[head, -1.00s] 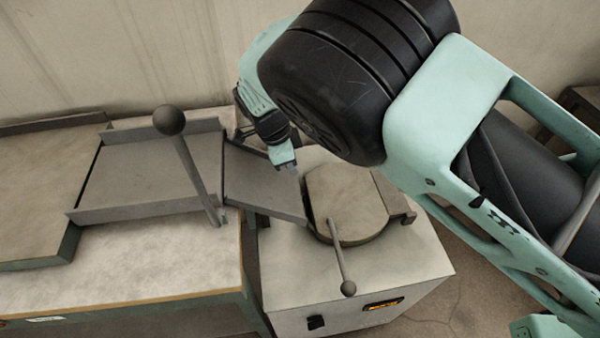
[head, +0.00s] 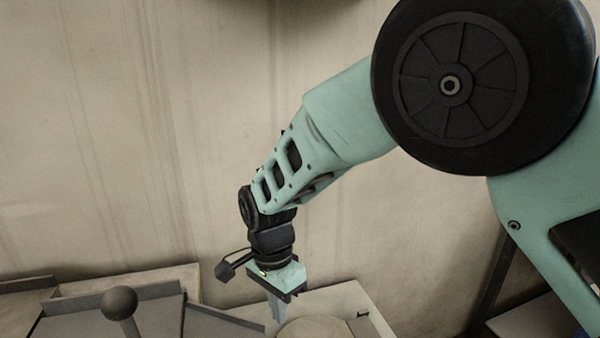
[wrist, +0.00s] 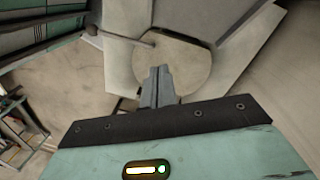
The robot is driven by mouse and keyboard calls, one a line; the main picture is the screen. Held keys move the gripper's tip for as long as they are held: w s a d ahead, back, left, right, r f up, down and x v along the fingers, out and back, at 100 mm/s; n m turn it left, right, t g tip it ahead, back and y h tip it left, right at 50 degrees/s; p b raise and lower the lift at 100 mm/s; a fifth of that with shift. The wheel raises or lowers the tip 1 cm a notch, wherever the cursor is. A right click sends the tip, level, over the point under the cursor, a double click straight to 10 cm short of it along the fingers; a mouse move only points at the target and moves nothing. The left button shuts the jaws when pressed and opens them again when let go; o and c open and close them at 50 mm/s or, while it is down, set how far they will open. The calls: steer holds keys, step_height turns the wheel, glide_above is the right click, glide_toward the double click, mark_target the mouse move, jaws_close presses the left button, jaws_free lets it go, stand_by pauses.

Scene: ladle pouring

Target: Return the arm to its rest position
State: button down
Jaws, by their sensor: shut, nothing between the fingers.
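My gripper (head: 277,308) hangs pointing down at the bottom middle of the head view, with its fingers together and empty. In the wrist view the shut fingers (wrist: 158,85) point toward the round lid (wrist: 182,68) of the furnace box. In the head view the lid's top (head: 312,329) shows just right of the fingers, cut by the lower edge. My gripper appears to be above the furnace and apart from it. My arm reaches in from the right, bent at a large black joint.
A lever with a dark ball knob (head: 119,303) stands at lower left beside a grey chute (head: 222,325). The wall (head: 120,130) fills the background. In the wrist view a lid handle (wrist: 120,36) reaches left, and a rack (wrist: 20,122) stands at the left edge.

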steer(key=s+d+r+n, duration=0.4)
steer(key=s+d+n, duration=0.4)
steer(key=s+d, duration=0.1)
steer(key=s+d+r+n+t+y, duration=0.1)
steer(key=s+d+r+n, duration=0.4)
steer(key=s+d+n, duration=0.3)
steer(key=s+d, duration=0.1)
steer(key=s, duration=0.2)
steer(key=shift+s+d+n, duration=0.2)
steer(key=shift+n, duration=0.1)
steer(key=shift+r, duration=0.1)
